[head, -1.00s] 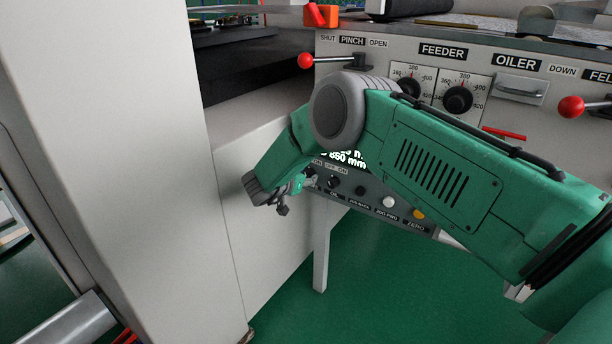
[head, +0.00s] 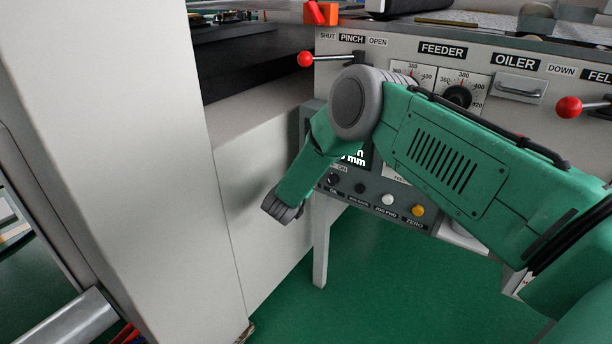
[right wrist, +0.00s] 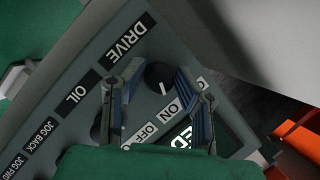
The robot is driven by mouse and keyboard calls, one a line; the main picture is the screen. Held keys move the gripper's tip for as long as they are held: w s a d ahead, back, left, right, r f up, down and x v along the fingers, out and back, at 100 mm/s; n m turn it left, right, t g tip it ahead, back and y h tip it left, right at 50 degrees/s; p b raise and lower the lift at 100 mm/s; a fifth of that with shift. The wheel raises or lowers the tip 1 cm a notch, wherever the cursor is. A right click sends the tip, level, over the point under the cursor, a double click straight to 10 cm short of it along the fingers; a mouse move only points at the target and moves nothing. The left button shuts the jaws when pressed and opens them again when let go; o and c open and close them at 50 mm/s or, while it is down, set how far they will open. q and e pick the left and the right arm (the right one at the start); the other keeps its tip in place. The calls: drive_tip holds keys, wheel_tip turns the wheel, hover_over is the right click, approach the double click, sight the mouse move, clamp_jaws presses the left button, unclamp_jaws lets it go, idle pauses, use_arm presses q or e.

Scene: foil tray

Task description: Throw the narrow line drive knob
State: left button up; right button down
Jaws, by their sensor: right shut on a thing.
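The drive knob (right wrist: 158,76) is dark and round, beside the DRIVE label (right wrist: 128,41) in the right wrist view. My right gripper (right wrist: 159,72) is shut on it, one finger on each side. Its white mark points toward the ON label (right wrist: 170,108). In the head view my right wrist (head: 283,207) is in front of the left end of the control panel (head: 374,203), and the fingers and drive knob are hidden behind it. My left gripper is not in view.
The OIL label (right wrist: 75,95) and its partly covered knob (right wrist: 97,128) are beside the drive knob. White (head: 387,200) and yellow (head: 418,210) buttons are along the panel. A large pale machine wall (head: 130,150) stands close on the left.

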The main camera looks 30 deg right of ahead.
drive_tip(key=shift+f+m, duration=0.15)
drive_tip(key=shift+m, duration=0.25)
idle(0.3)
drive_tip(key=c, duration=1.3)
unclamp_jaws()
drive_tip(key=shift+o, duration=0.2)
drive_tip(key=v, duration=1.2)
drive_tip(key=shift+f, duration=0.3)
drive_tip(key=shift+s, duration=0.15)
